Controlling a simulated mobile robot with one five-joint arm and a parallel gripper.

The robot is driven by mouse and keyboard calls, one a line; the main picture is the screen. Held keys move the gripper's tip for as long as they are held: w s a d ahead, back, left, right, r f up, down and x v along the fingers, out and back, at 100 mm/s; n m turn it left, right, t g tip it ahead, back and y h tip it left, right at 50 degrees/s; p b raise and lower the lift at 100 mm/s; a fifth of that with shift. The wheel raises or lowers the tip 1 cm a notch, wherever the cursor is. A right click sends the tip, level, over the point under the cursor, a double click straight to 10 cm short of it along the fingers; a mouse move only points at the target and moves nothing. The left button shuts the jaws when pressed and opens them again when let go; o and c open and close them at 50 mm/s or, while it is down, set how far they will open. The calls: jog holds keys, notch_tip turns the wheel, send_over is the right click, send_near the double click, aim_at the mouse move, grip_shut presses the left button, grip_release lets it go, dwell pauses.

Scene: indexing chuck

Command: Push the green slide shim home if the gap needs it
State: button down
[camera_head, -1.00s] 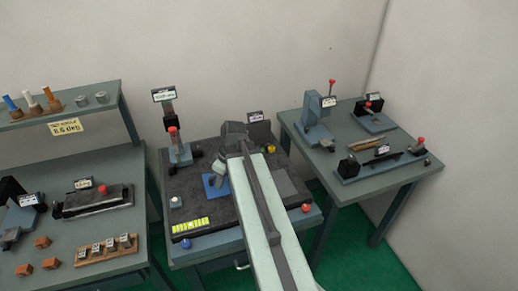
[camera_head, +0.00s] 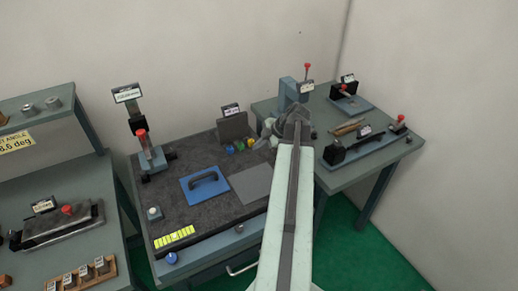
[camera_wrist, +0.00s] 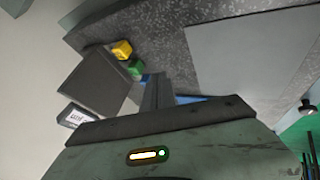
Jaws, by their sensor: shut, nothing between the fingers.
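A small green piece (camera_head: 238,146), which I take for the slide shim, sits between a blue and a yellow piece in front of an upright dark block (camera_head: 233,127) on the granite plate. In the wrist view the green piece (camera_wrist: 136,68) shows just beyond and left of my gripper (camera_wrist: 157,78). The gripper's fingers are shut together and empty. They look apart from the green piece, though the distance is hard to judge. In the head view the fingertips cannot be made out clearly near the wrist. The gap at the shim is too small to see.
The yellow piece (camera_head: 249,141) and blue piece (camera_head: 229,149) stand close by. A blue plate with a handle (camera_head: 204,180) and a flat grey plate (camera_head: 257,184) lie on the granite. A stand with a red knob (camera_head: 142,135) is at left. A side table with fixtures is at right.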

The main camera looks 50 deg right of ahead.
jog(key=b+x, duration=0.3)
jog(key=x, duration=0.3)
jog(key=shift+d, duration=0.15)
jog(key=shift+w+d+r, duration=0.15)
jog(key=shift+w+d, duration=0.1)
jog(key=shift+w, duration=0.3)
jog(key=shift+w+d+r, duration=0.15)
jog(key=shift+w+d, duration=0.15)
jog(key=shift+w, duration=0.3)
jog(key=shift+w+d, duration=0.15)
jog(key=shift+w, duration=0.3)
jog(key=w, duration=0.1)
jog(key=w+d, duration=0.1)
jog(key=w, duration=0.1)
jog(key=w+d, duration=0.1)
jog(key=w, duration=0.1)
jog(key=shift+s+r, duration=0.1)
